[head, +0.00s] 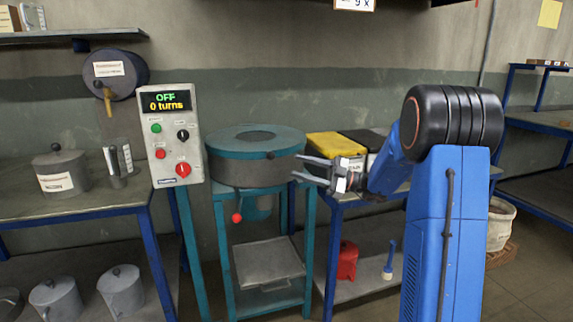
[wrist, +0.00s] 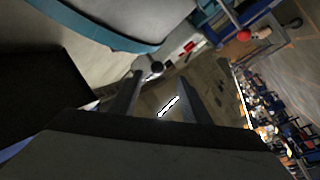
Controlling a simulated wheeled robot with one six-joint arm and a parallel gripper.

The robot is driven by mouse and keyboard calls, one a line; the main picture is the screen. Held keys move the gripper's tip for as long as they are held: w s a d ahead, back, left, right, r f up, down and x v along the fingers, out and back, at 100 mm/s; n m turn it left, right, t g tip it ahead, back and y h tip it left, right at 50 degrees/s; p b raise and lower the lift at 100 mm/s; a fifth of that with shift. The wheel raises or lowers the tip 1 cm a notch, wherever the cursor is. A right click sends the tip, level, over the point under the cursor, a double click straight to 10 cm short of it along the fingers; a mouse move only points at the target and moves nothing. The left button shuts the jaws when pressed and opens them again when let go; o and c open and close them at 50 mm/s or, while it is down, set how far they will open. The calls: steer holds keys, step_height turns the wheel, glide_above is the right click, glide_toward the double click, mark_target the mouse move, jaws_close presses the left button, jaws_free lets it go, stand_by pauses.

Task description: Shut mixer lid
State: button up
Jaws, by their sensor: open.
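The mixer is a grey drum (head: 232,173) on a teal stand. Its round teal lid (head: 226,138), with a grey centre, appears to lie flat on top; I cannot tell whether it is fully shut. A small black knob (head: 271,156) sticks out at the lid's front right edge, and it also shows in the wrist view (wrist: 155,68). My gripper (head: 297,166) is open and empty just right of the knob. In the wrist view the knob appears near the fingertips (wrist: 159,82), but contact cannot be made out.
A control box (head: 177,135) reading OFF and 0 turns stands left of the mixer. A red-tipped lever (head: 237,217) hangs below the drum. A yellow-lidded bin (head: 335,145) stands close behind my gripper. A grey tray (head: 268,262) rests on the stand's lower shelf.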

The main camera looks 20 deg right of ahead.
steer(key=v, duration=0.6)
steer(key=shift+s+d, duration=0.15)
steer(key=shift+d, duration=0.15)
steer(key=shift+f, duration=0.15)
steer(key=s+a+f+m+g+h, duration=0.3)
steer(key=s+a+m+g+h, duration=0.1)
steer(key=s+a, duration=0.6)
steer(key=s+a+f+m+g+h, duration=0.2)
steer(key=s+a+m+g+h, duration=0.2)
steer(key=s+a, duration=0.6)
steer(key=s+d+f+m+t+h, duration=0.1)
steer(key=s+d+f+m+h, duration=0.1)
steer(key=s, duration=0.4)
steer(key=s+d+f+m+t+h, duration=0.1)
steer(key=s+d+f+m+h, duration=0.1)
steer(key=s+d+m+h, duration=0.3)
steer(key=s+d+f+m+t+h, duration=0.2)
steer(key=s+d+m+h, duration=0.1)
steer(key=s, duration=0.5)
steer(key=shift+s+d+f+m+h, duration=0.15)
steer(key=shift+d+f+m+h, duration=0.35)
steer(key=shift+m, duration=0.6)
